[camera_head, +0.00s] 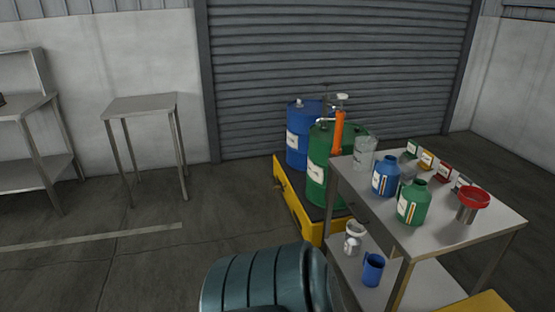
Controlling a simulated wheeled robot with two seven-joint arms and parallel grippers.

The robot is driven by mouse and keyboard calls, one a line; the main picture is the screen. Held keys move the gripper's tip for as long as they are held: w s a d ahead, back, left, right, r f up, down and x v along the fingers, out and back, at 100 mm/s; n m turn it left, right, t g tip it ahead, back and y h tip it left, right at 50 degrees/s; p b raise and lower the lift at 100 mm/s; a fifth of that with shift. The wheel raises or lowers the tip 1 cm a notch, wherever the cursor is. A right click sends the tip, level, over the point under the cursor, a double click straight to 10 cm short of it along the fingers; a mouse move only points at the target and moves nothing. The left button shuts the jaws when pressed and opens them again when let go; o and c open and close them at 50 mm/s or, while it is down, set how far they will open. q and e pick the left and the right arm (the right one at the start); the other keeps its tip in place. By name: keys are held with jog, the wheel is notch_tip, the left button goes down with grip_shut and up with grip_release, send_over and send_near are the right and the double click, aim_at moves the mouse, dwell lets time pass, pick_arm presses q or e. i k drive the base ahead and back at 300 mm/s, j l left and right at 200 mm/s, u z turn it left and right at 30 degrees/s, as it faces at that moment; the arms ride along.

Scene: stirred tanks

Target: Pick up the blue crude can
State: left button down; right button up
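A blue can (386,179) with a white label stands upright on the top of a metal cart (440,238) at the right. A green can (413,204) of similar shape stands just in front of it and to its right. The label on the blue can is too small to read. Neither of my grippers shows in the head view, and nothing is seen touching the blue can.
A clear beaker (365,153), small labelled containers and a red funnel (473,199) share the cart top. A blue mug (373,269) sits on its lower shelf. Blue (297,145) and green drums (318,170) stand behind-left; a dark ribbed barrel (258,283) is in front.

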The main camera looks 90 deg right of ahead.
aim_at(387, 173)
jog(key=z, duration=3.55)
jog(key=i+z, duration=0.1)
